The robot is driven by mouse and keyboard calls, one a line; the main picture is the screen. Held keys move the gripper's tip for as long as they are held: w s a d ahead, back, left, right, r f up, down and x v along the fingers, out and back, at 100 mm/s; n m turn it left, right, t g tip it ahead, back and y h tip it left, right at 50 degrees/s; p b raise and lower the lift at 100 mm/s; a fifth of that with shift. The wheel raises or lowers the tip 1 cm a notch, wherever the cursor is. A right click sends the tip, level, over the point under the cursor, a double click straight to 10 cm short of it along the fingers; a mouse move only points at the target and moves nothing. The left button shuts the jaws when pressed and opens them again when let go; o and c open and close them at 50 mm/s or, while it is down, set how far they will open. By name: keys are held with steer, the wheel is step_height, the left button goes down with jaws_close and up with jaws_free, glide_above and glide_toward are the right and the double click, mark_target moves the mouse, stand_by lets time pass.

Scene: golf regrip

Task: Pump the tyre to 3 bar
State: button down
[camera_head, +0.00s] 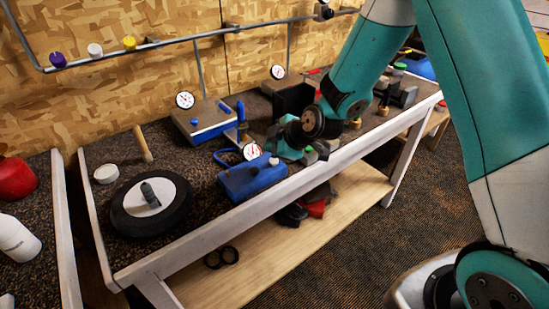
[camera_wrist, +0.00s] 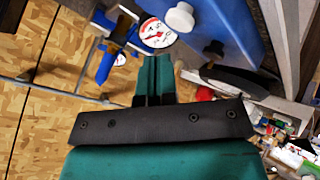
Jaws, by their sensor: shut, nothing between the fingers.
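A black tyre (camera_head: 122,212) lies flat at the left end of the workbench, with a white hub (camera_head: 172,190) and a small dark green-grey piece (camera_head: 150,194) on it. A white-faced gauge with a red needle (camera_head: 251,151) stands by a blue box-like unit (camera_head: 255,182) right of the tyre. The gauge (camera_wrist: 156,33) and the unit (camera_wrist: 215,22), with a white knob (camera_wrist: 180,16), also show in the wrist view. My gripper (camera_wrist: 153,62) is shut and empty, with its tips just below the gauge in that view. I cannot tell whether they touch anything. The gauge reading is too small to tell.
A second blue unit (camera_head: 200,122) with a gauge (camera_head: 185,100) stands at the back. A wooden-handled tool (camera_head: 143,144) and a white round tub (camera_head: 106,174) lie behind the tyre. Dark tools crowd the bench at right. A pipe (camera_head: 180,41) runs along the wall.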

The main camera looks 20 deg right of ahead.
mark_target(273, 162)
steer(key=shift+r+p, duration=1)
steer(key=shift+r, duration=1.1)
steer(key=shift+s+r, duration=0.1)
steer(key=shift+r, duration=0.05)
steer(key=s+a+r+m+g+y, duration=0.1)
steer(key=s+a+r+m+g, duration=0.3)
steer(key=s+r, duration=0.6)
steer(key=s+r+m+g, duration=0.2)
steer(key=s, duration=0.8)
steer(key=s+r+m+g+h, duration=0.1)
steer(key=s+r+m+g, duration=0.1)
steer(key=s, duration=0.8)
steer(key=shift+s+r, duration=0.15)
steer(key=shift+r, duration=0.6)
